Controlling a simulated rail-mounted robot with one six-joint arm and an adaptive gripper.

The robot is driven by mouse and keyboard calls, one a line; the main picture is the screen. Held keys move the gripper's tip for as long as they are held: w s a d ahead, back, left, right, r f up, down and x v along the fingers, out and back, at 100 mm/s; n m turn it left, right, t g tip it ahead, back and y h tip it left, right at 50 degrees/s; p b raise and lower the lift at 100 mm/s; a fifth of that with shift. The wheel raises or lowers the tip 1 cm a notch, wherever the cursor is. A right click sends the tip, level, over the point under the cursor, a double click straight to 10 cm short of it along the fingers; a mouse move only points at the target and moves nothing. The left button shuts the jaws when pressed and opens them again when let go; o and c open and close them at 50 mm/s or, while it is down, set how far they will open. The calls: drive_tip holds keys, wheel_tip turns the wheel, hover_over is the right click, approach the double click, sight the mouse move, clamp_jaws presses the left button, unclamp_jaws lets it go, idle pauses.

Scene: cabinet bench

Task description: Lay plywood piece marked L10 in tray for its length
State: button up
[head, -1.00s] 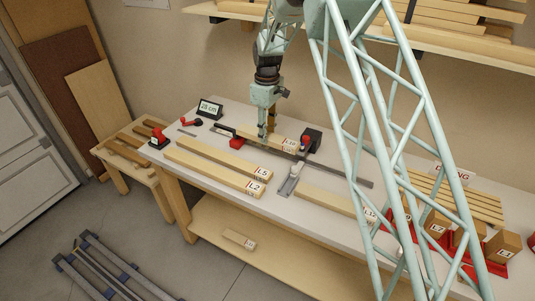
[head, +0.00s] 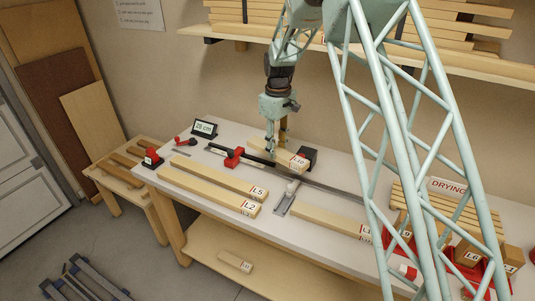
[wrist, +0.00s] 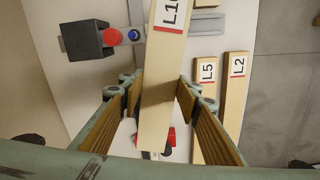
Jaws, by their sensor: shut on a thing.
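The plywood piece marked L10 (head: 280,152) is a pale bar with a red stripe by its label. My gripper (head: 271,155) is shut on it near its middle. In the wrist view L10 (wrist: 166,75) runs lengthwise between the wooden finger pads, label end away from me. It is over the measuring rail (head: 335,187), beside the black end block (head: 308,158); I cannot tell how high. Red trays (head: 394,243) stand at the bench's right, partly hidden by my lattice arm.
A display (head: 205,128) seems to read 28 cm. Pieces L5 (head: 225,178) and L2 (head: 210,192) lie along the front of the bench. Another bar (head: 325,219) lies right of a metal stop (head: 286,198). A DRYING sign (head: 447,186) stands behind slats at right.

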sight(307, 161)
drive_tip(key=s+d+r+m+b, duration=0.1)
drive_tip(key=s+d, duration=0.1)
drive_tip(key=d, duration=0.1)
drive_tip(key=s+d+r+m+b, duration=0.1)
drive_tip(key=s+d+r+m, duration=0.1)
drive_tip(key=d, duration=0.2)
drive_tip(key=s+d+r+m+b, duration=0.1)
drive_tip(key=s+d+r+m, duration=0.1)
drive_tip(key=d, duration=0.2)
drive_tip(key=shift+s+d+r+b, duration=0.2)
drive_tip(key=shift+b, duration=0.1)
drive_tip(key=s+d+r+m+b, duration=0.3)
drive_tip(key=s+d+r+m, duration=0.1)
drive_tip(key=s+d, duration=0.5)
drive_tip(key=shift+d+m, duration=0.15)
drive_tip(key=shift+m, duration=0.55)
drive_tip(key=shift+d, duration=0.15)
